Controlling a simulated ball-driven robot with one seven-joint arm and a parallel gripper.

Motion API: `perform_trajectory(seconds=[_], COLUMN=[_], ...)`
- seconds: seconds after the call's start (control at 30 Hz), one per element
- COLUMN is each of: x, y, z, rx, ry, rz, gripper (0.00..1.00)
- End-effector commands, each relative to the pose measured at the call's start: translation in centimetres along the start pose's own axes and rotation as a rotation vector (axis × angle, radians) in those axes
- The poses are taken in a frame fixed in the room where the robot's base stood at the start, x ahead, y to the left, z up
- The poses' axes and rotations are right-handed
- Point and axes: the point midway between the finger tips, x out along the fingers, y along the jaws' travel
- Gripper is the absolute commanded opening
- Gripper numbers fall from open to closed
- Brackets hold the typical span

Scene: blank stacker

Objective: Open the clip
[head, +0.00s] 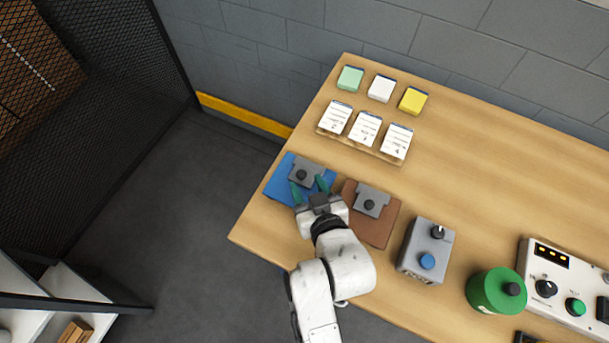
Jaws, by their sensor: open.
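Two clips lie on the wooden table. A grey clip with a dark knob (306,171) sits on a blue board (283,181) at the left. A second grey clip with a dark knob (371,199) sits on a brown board (378,230) to its right. My gripper (309,189) is open over the near part of the blue board, its two green fingers spread just in front of the left clip's knob. I cannot tell whether the fingers touch the clip. My wrist hides the lower right of the blue board.
A wooden rack with several printed cards (364,130) stands behind the clips, with green (350,78), white (381,88) and yellow (413,101) blocks beyond. A grey box with a blue button (425,250), green cylinder (492,291) and control panel (561,285) are at right.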

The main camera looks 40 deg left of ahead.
Motion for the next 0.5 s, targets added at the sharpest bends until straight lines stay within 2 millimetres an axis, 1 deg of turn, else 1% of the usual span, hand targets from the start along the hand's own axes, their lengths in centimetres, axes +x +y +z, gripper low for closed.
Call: perform_trajectory(seconds=[0.03, 0.2, 0.33, 0.5], x=[0.7, 2.3, 2.8, 2.9], y=[0.0, 0.0, 0.0, 0.0], z=[-0.2, -0.1, 0.0, 0.0], rx=[-0.001, 0.0, 0.0, 0.0], ry=[0.001, 0.0, 0.0, 0.0], rz=[-0.001, 0.0, 0.0, 0.0], gripper=[0.48, 0.48, 0.48, 0.48])
